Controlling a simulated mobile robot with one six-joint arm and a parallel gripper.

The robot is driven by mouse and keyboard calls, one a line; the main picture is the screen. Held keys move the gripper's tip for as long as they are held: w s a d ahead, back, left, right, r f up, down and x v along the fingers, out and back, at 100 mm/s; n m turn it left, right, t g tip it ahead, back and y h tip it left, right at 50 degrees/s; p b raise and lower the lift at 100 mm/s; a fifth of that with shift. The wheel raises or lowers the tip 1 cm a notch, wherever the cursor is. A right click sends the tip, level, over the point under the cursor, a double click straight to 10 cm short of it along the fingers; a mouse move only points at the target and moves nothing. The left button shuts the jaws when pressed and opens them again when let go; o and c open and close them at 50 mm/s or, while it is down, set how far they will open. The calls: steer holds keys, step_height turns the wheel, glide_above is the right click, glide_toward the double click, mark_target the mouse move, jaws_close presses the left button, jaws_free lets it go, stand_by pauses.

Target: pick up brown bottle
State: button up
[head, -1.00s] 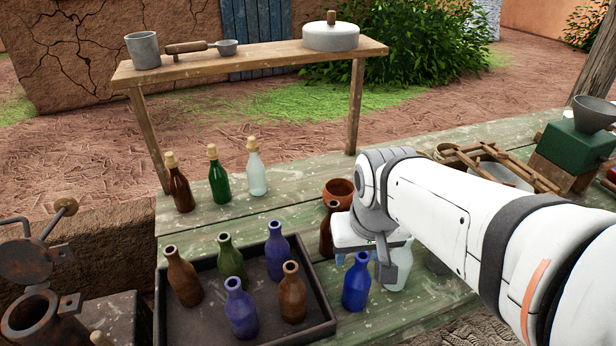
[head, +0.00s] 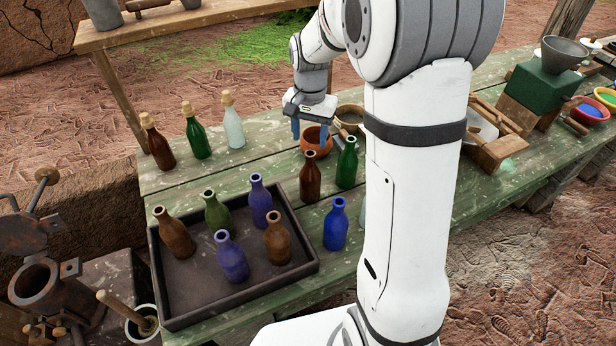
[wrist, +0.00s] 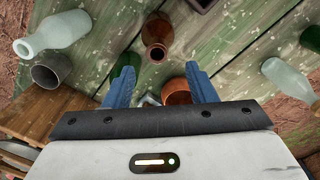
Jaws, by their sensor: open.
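An uncorked brown bottle (head: 310,178) stands upright on the green table, just right of the tray. In the wrist view this brown bottle (wrist: 157,32) shows from above, beyond the fingertips. Other brown bottles are a corked one (head: 160,145) at the left and two in the tray, one at its left (head: 175,234) and one at its right (head: 277,240). My gripper (head: 310,136) is open and empty, pointing down above and behind the standing brown bottle. In the wrist view my gripper's (wrist: 160,85) blue fingers are spread, with nothing held between them.
A green bottle (head: 346,165) stands close right of the brown one; a blue bottle (head: 336,225) is nearer. A terracotta pot (head: 318,148) sits behind. The dark tray (head: 200,311) holds several bottles. My arm hides the table's middle. A wooden shelf (head: 190,22) stands at the back.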

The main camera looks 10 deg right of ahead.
step_height(320, 180, down, 7)
steer(key=p, duration=0.1)
steer(key=shift+s, duration=0.25)
steer(key=shift+c, duration=0.4)
jaws_close()
